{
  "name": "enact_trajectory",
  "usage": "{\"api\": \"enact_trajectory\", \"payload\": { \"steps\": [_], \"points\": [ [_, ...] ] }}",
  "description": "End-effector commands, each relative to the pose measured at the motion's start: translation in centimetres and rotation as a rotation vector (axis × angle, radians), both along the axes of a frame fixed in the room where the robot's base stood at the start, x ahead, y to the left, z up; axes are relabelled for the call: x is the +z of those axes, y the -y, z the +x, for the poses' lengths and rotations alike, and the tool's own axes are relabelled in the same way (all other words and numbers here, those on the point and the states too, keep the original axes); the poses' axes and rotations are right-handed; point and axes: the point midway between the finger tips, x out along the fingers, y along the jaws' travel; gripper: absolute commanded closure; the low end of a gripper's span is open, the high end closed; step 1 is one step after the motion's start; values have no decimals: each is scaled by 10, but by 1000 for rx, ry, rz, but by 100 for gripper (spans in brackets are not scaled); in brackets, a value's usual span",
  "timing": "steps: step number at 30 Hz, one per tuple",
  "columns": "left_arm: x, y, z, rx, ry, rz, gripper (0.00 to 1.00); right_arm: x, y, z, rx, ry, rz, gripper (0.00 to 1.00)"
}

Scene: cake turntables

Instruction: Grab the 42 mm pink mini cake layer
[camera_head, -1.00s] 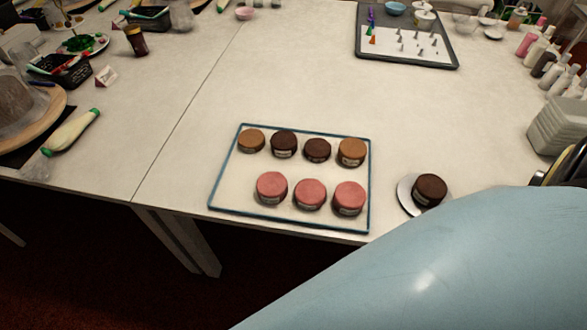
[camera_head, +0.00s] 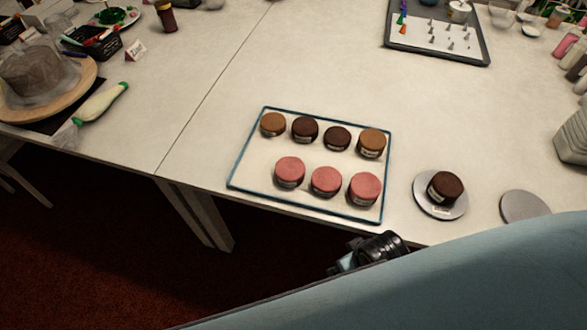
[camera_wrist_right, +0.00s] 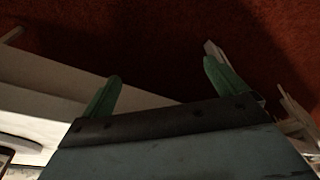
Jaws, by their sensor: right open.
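Three pink mini cake layers stand in the front row of a blue-rimmed tray: a left one (camera_head: 290,171), a middle one (camera_head: 326,181) and a right one (camera_head: 365,188). Their size labels are too small to read, so I cannot tell which is 42 mm. My right gripper (camera_head: 343,261) is below the table's front edge in the head view, apart from the tray (camera_head: 234,172). In the right wrist view its green fingers (camera_wrist_right: 163,76) are spread and empty. My left gripper is not in view.
Brown and dark layers (camera_head: 337,139) fill the tray's back row. A dark layer (camera_head: 446,186) sits on a grey turntable (camera_head: 425,200) to the right, beside an empty grey disc (camera_head: 525,207). A nozzle tray (camera_head: 480,59) stands behind. The table between is clear.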

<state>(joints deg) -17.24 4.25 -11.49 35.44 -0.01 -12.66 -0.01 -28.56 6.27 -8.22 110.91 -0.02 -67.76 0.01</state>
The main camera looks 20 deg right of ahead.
Motion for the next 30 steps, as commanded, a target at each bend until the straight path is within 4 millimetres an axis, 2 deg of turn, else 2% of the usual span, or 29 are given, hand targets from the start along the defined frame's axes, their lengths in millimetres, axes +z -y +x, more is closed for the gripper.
{"api": "enact_trajectory", "payload": {
  "steps": [1,3,10,12,20,25,30],
  "points": [
    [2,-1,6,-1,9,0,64,17,0,2,-1,11,1,3],
    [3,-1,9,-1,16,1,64,35,0,3,-2,17,2,3],
    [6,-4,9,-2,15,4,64,88,0,4,-2,45,6,3],
    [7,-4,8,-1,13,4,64,102,-6,13,26,107,36,3],
    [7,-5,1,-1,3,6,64,100,-30,55,113,354,141,3],
    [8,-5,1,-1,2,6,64,109,-42,85,141,568,205,3],
    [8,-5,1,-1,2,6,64,124,-43,108,129,781,235,3]
  ]
}}
